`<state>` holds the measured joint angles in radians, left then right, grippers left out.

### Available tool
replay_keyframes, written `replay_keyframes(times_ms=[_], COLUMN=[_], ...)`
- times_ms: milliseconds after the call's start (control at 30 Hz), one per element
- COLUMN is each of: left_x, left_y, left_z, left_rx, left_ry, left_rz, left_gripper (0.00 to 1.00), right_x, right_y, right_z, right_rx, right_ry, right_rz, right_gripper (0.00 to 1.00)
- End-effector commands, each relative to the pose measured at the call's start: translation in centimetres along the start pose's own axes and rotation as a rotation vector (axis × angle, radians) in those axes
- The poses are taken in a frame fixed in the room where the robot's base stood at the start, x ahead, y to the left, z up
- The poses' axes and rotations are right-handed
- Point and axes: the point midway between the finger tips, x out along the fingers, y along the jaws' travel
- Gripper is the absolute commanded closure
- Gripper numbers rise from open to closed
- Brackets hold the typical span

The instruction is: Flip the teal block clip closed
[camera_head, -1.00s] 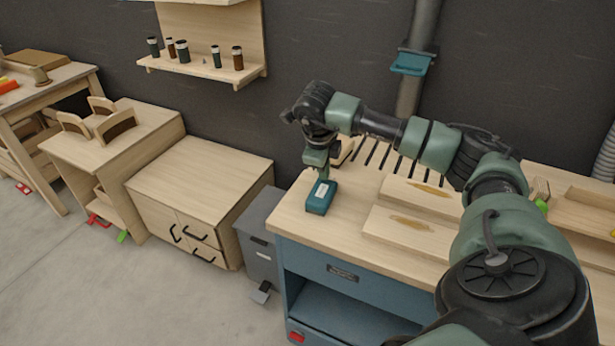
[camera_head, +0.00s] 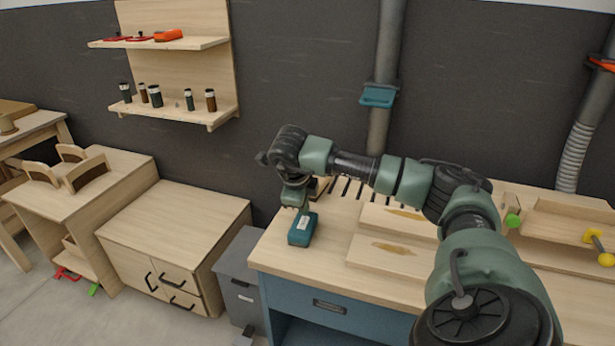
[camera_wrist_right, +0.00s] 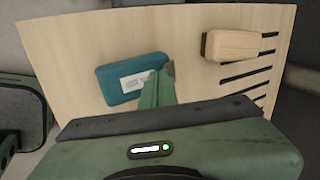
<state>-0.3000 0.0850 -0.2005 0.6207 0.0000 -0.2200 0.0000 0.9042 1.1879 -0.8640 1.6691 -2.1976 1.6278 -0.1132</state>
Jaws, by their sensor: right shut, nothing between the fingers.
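A teal block (camera_head: 302,231) with a white label lies on the wooden top of the workbench, near its left end. It also shows in the right wrist view (camera_wrist_right: 115,88), with the label facing up. My right gripper (camera_head: 301,208) is shut and empty, pointing down just above or against this block; I cannot tell whether it touches. In the right wrist view the fingertips (camera_wrist_right: 166,72) overlap the block's right edge. A second teal part (camera_head: 377,96) sits on the grey vertical duct behind the bench, well above the gripper. My left gripper is out of view.
The workbench (camera_head: 283,262) has a blue drawer front and several dark slots at the back. A wooden-backed block (camera_wrist_right: 232,45) lies beside the slots. Wooden boards (camera_head: 385,256) lie right of the teal block. A grey bin (camera_head: 237,283) and wooden cabinet (camera_head: 185,228) stand left.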

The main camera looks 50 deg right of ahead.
Motion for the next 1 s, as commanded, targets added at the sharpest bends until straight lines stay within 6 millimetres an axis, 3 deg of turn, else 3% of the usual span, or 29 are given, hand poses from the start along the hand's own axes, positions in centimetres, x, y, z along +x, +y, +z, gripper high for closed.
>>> replay_keyframes(times_ms=[667, 1000], left_x=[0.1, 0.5], left_y=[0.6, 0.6], left_z=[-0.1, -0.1], left_rx=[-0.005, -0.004], left_ry=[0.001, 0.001], left_rz=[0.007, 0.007], left_gripper=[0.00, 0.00], right_x=[0.1, 0.9], right_y=[-0.1, -1.1], right_z=[0.0, 0.0], right_rx=[0.000, 0.001], right_ry=[0.000, 0.000], right_rz=[0.000, 0.000], right_gripper=[1.00, 1.00])
